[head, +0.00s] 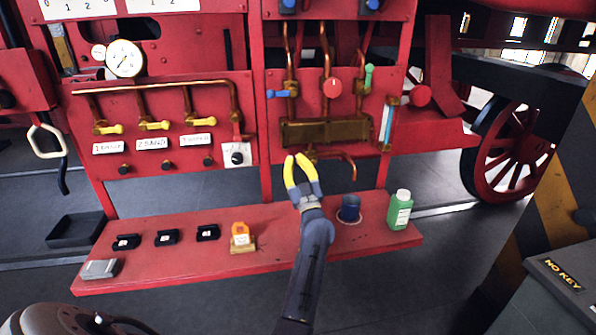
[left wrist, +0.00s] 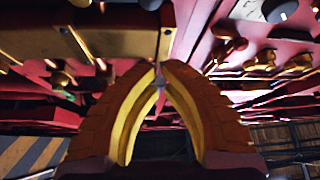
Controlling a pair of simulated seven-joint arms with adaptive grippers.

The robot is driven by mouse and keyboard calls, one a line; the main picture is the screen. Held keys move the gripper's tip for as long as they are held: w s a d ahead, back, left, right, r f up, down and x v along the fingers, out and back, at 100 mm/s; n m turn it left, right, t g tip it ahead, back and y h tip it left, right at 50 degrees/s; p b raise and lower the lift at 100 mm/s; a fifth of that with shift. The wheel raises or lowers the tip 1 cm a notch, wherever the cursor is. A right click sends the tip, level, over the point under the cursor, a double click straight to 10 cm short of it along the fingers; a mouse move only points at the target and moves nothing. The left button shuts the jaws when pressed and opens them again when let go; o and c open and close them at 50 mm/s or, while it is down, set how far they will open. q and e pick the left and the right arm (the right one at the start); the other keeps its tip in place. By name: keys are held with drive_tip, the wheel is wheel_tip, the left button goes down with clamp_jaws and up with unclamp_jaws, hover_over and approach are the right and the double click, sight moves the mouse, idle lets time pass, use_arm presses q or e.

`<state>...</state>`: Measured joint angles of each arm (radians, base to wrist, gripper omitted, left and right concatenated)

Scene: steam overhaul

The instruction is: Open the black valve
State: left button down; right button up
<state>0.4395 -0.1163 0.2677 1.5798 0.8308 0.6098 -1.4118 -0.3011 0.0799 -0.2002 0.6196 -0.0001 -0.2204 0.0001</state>
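A black round knob (head: 237,157) sits on a white plate at the lower right of the left red panel. It also shows in the left wrist view (left wrist: 281,10) at the top right. I cannot tell for certain that this is the black valve. My left gripper (head: 297,156) is to the right of this knob, just below the brass box, with its yellow-lined fingers pointing up at the panel. The fingers look parted in the head view, and nothing is clearly held. In the left wrist view the fingertips (left wrist: 160,68) appear close together. My right gripper is not in view.
The brass box (head: 325,131) and a curved copper pipe (head: 343,159) lie close to the fingertips. Yellow-handled valves (head: 154,125) line the left panel. On the red shelf below stand a green bottle (head: 399,210), a dark blue container (head: 349,209) and an orange block (head: 241,233).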

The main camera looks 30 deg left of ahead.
use_arm(q)
drive_tip(key=x, duration=0.4)
drive_tip(key=shift+w+a+r, duration=0.2)
drive_tip(key=shift+w+a, duration=0.05)
drive_tip(key=shift+w+f, duration=0.2)
drive_tip(key=shift+f, duration=0.4)
drive_tip(key=shift+w+f, duration=0.25)
drive_tip(key=shift+f, duration=0.4)
drive_tip(key=shift+w+f, duration=0.15)
drive_tip(key=shift+f, duration=0.55)
